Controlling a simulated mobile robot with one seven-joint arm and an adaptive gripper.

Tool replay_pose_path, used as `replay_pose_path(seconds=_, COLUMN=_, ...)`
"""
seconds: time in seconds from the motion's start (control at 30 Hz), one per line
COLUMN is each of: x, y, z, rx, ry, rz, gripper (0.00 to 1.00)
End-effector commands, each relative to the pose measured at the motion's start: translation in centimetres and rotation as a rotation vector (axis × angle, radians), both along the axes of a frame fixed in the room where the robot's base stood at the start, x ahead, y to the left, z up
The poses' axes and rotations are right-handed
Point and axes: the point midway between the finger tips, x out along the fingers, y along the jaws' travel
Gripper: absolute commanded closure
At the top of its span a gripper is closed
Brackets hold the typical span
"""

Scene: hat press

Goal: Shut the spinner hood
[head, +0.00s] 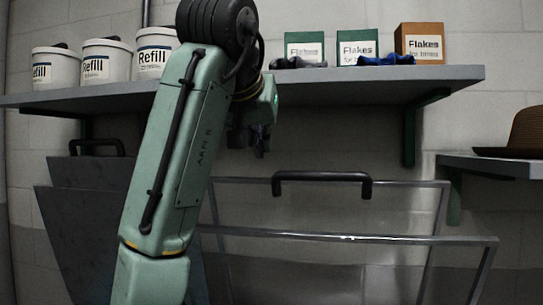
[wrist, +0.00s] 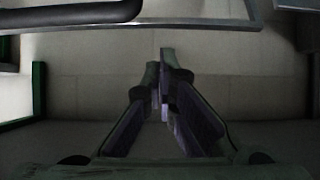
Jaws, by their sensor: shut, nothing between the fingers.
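The spinner hood is a clear panel in a thin grey metal frame (head: 400,239), standing tilted up in the lower middle of the head view. A black bar handle (head: 322,178) is fixed on its upper edge. The handle also shows at the top left of the wrist view (wrist: 75,14), with the grey frame bar (wrist: 190,23) beside it. My gripper (head: 259,148) points down, just left of the handle and above the frame, apart from both. Its fingers (wrist: 162,75) are together and empty. The hood's lower part is out of view.
A grey shelf (head: 420,80) runs above, carrying white Refill tubs (head: 104,62), Flakes boxes (head: 418,43) and dark cloth-like items (head: 386,59). A dark panel (head: 75,205) with a black handle stands at left. A brown hat (head: 520,133) sits on a right-hand shelf.

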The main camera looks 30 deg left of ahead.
Motion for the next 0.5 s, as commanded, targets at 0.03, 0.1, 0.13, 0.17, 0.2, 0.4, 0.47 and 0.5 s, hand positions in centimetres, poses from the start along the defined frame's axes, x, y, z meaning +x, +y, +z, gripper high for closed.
replay_pose_path(seconds=0.03, x=0.4, y=0.3, z=-0.3, rx=-0.002, ry=0.004, rz=0.001, gripper=1.0)
replay_pose_path(seconds=0.1, x=1.2, y=0.6, z=-0.8, rx=-0.002, ry=0.004, rz=0.001, gripper=1.0)
replay_pose_path(seconds=0.13, x=1.6, y=0.8, z=-1.0, rx=-0.002, ry=0.002, rz=0.001, gripper=1.0)
replay_pose_path(seconds=0.17, x=2.1, y=1.0, z=-1.3, rx=-0.002, ry=0.004, rz=0.001, gripper=1.0)
replay_pose_path(seconds=0.2, x=2.7, y=1.3, z=-1.7, rx=-0.002, ry=0.004, rz=0.001, gripper=1.0)
replay_pose_path(seconds=0.4, x=5.5, y=2.4, z=-3.5, rx=-0.002, ry=0.002, rz=0.0, gripper=1.0)
replay_pose_path(seconds=0.47, x=6.2, y=2.6, z=-3.9, rx=-0.001, ry=0.002, rz=0.0, gripper=1.0)
replay_pose_path(seconds=0.5, x=6.5, y=2.8, z=-4.2, rx=-0.002, ry=0.001, rz=0.0, gripper=1.0)
